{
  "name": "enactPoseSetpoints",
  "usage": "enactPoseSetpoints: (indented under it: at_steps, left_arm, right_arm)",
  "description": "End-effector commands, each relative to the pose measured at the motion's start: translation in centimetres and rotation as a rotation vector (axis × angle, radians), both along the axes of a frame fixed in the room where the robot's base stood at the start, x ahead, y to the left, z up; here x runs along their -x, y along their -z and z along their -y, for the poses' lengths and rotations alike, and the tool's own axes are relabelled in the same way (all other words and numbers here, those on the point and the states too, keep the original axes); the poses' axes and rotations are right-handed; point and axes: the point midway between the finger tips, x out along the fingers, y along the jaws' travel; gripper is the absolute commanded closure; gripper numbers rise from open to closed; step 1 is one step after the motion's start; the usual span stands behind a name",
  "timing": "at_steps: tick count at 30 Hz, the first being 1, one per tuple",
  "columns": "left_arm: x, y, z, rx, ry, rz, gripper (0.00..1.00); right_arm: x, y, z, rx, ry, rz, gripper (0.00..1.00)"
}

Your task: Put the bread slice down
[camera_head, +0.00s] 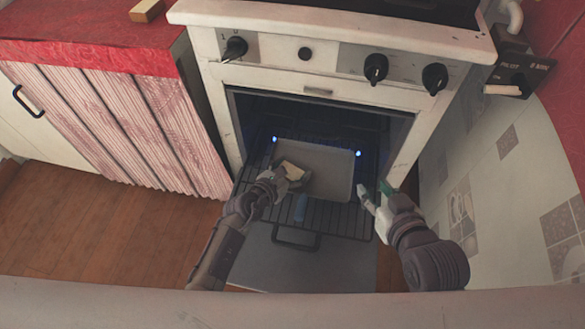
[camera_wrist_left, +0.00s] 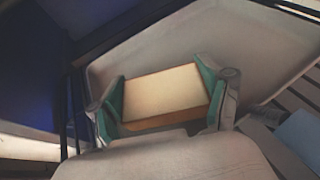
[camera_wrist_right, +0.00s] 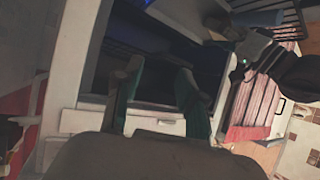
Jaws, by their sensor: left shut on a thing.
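The bread slice (camera_head: 291,171) is pale with a brown crust edge. My left gripper (camera_head: 281,176) is shut on it, over the left part of a light grey tray (camera_head: 330,178) on the pulled-out oven rack. In the left wrist view the slice (camera_wrist_left: 165,92) sits between the two green-padded fingers, with the tray (camera_wrist_left: 185,30) behind it. I cannot tell whether the slice touches the tray. My right gripper (camera_head: 374,195) is open and empty, to the right of the tray. In the right wrist view its fingers (camera_wrist_right: 160,100) stand apart with nothing between them.
The open oven (camera_head: 320,105) has a dark rack (camera_head: 340,220) sticking out over its lowered door (camera_head: 300,265). A tiled wall is right.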

Motion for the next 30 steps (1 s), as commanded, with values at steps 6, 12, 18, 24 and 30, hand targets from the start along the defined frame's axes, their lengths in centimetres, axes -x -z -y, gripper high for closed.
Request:
enactPoseSetpoints:
  at_steps: [6,12,18,24,30]
  left_arm:
    - [0.0,0.2,0.0,0.0,0.0,0.0,0.12]
    - [0.0,0.2,0.0,0.0,0.0,0.0,0.12]
    - [0.0,-0.3,0.0,0.001,0.0,0.001,0.12]
    - [1.5,-1.0,-1.0,-0.001,-0.001,-0.001,0.12]
    - [3.5,-2.0,-2.4,-0.002,-0.001,-0.001,0.12]
  right_arm:
    - [-0.2,-0.3,-0.1,-0.005,-0.002,0.019,0.6]
    - [-0.2,-0.2,-0.1,-0.005,-0.002,0.018,0.6]
    - [0.0,-0.1,0.0,0.001,-0.001,-0.005,0.6]
    - [2.5,2.1,1.1,0.042,0.013,-0.184,0.6]
    - [6.5,4.5,2.5,0.094,0.031,-0.422,0.6]
